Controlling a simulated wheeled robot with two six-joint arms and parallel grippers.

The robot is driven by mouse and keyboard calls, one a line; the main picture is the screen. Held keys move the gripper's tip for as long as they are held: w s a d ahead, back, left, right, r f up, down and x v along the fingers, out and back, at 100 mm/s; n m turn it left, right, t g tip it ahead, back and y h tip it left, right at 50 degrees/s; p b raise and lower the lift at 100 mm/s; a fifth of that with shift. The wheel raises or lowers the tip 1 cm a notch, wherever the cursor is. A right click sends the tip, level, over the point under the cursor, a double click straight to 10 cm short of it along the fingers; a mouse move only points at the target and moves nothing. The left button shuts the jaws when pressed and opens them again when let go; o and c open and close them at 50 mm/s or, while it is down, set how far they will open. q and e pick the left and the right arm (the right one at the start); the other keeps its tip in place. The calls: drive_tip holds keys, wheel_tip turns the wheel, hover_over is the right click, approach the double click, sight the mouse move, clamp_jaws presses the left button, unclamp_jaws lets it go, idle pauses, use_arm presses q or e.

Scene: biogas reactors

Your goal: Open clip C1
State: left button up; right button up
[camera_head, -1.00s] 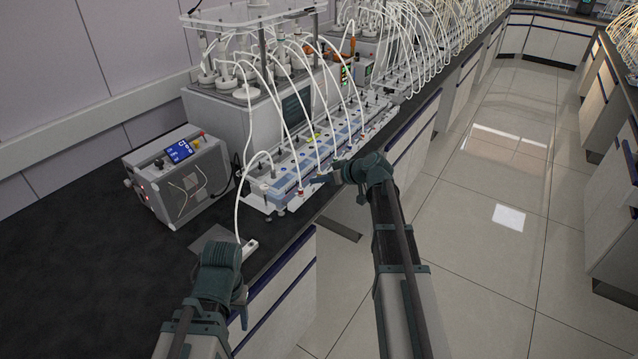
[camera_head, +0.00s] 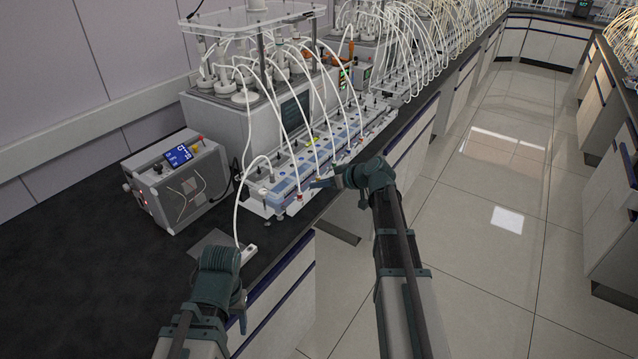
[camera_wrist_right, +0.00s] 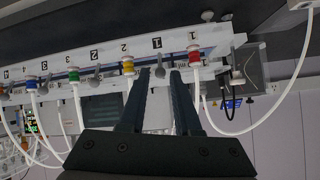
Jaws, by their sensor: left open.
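The white and blue valve strip (camera_head: 310,160) on the bench has coloured connectors with white tubes. In the right wrist view, this strip (camera_wrist_right: 215,40) shows numbers, a red-ringed connector (camera_wrist_right: 193,50), a yellow-ringed connector (camera_wrist_right: 128,67) and small grey clips. No label reading C1 is legible. My right gripper (camera_head: 318,184) is at the near front edge of the strip. In the right wrist view, my right gripper (camera_wrist_right: 161,73) is open, with a grey clip (camera_wrist_right: 160,71) showing between its fingertips; contact cannot be told. My left gripper (camera_head: 242,312) is open by the bench's front edge, away from the strip.
A grey control box (camera_head: 178,182) with a lit blue screen stands left of the strip. A white tube runs down to a small white block (camera_head: 249,253) near the bench edge. White tubes arch over the strip. The dark bench top (camera_head: 70,265) is clear at left.

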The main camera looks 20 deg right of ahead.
drive_tip(key=p+v, duration=0.6)
drive_tip(key=v, duration=0.7)
drive_tip(key=shift+p, duration=0.3)
